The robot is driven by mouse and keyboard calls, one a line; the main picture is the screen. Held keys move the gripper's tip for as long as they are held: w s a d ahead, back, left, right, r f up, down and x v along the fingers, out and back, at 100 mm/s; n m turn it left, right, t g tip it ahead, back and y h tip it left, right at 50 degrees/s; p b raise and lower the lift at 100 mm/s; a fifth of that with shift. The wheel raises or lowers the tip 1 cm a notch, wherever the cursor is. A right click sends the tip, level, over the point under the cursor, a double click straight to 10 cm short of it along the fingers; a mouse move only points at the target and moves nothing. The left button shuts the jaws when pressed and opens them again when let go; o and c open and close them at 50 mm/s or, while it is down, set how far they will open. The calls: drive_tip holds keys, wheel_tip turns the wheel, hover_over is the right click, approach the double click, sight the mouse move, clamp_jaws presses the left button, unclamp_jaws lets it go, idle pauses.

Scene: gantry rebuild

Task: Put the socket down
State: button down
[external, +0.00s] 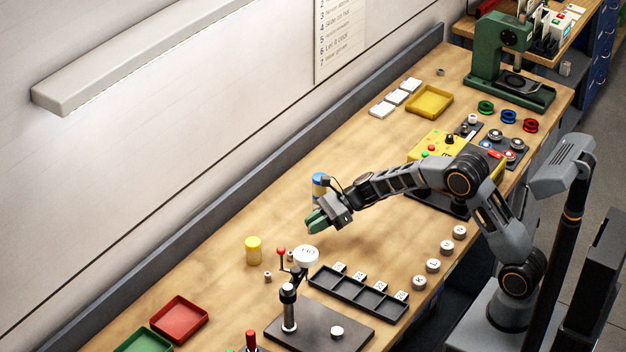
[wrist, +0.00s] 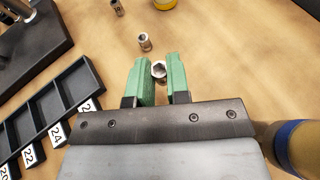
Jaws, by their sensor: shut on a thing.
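My gripper (external: 317,221) has green fingers and is over the middle of the bench. In the wrist view, my gripper (wrist: 159,78) is shut on a silver hex socket (wrist: 159,70), held between the fingertips with its open end showing. The external view hides this socket behind the fingers, and its height above the bench is hard to tell. A black compartment tray (external: 345,297) lies nearer the front edge. In the wrist view the tray (wrist: 48,108) is at the left, with size labels such as 22 and 24; its visible compartments look empty.
Another socket (wrist: 145,42) stands just beyond the fingertips, with one more (wrist: 117,7) farther off. A blue-topped cylinder (external: 319,180) is close behind my gripper. Bare wood lies around my gripper.

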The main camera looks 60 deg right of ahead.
sight(310, 243)
drive_tip(key=shift+w+a+f, duration=0.1)
drive_tip(key=shift+w+f, duration=0.5)
drive_tip(key=shift+f, duration=0.15)
drive_tip(key=shift+w+f, duration=0.15)
drive_tip(key=shift+f, duration=0.2)
drive_tip(key=shift+f+p, duration=0.3)
drive_tip(key=shift+f, duration=0.95)
drive_tip(key=c, duration=1.1)
unclamp_jaws()
drive_tip(key=shift+f, duration=0.1)
